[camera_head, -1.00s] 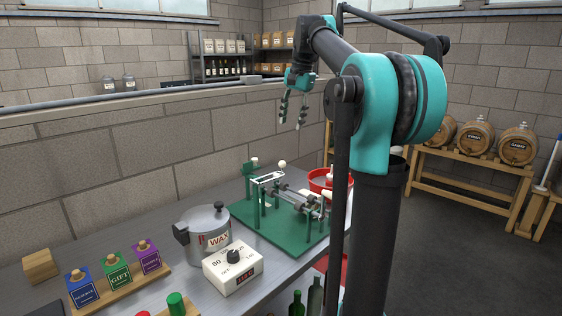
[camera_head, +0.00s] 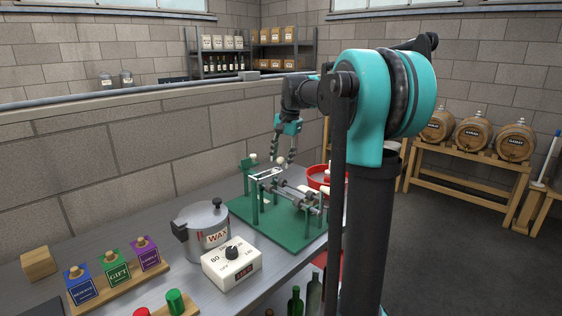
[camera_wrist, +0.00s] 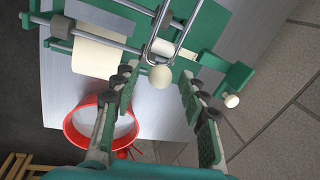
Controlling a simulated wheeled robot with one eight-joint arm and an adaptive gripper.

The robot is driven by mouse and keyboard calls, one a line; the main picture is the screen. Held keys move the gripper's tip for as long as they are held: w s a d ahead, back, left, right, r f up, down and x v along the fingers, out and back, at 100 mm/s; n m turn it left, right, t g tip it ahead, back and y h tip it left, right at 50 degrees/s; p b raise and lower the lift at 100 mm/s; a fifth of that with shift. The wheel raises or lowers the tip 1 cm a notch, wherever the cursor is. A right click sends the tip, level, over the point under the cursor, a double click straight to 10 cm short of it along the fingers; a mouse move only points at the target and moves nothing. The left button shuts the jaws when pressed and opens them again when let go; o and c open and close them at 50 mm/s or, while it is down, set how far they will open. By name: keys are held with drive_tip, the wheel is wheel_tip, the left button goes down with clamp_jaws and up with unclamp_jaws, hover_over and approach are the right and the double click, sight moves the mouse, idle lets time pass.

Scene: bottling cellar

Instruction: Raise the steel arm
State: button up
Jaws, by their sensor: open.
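The steel arm (camera_head: 267,174) is a bent bright rod frame on the green bench machine (camera_head: 262,224), lying low and roughly level over its rollers. In the wrist view the steel arm (camera_wrist: 178,37) ends in a pale round knob (camera_wrist: 161,77). My gripper (camera_head: 282,160) points down above the machine at the knob's end of the arm. In the wrist view my gripper (camera_wrist: 158,80) is open, and the knob appears between its two fingertips. I see no finger touching it. The exact depth between tips and knob is hard to tell.
A red bowl (camera_wrist: 73,140) stands beside the machine. A small green post with a pale knob (camera_wrist: 231,100) is close to the right finger. The wax pot (camera_head: 206,235) and a white dial box (camera_head: 231,264) stand nearer on the bench. A block wall runs behind.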

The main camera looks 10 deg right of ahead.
drive_tip(key=shift+f, duration=0.6)
drive_tip(key=shift+a, duration=0.1)
clamp_jaws()
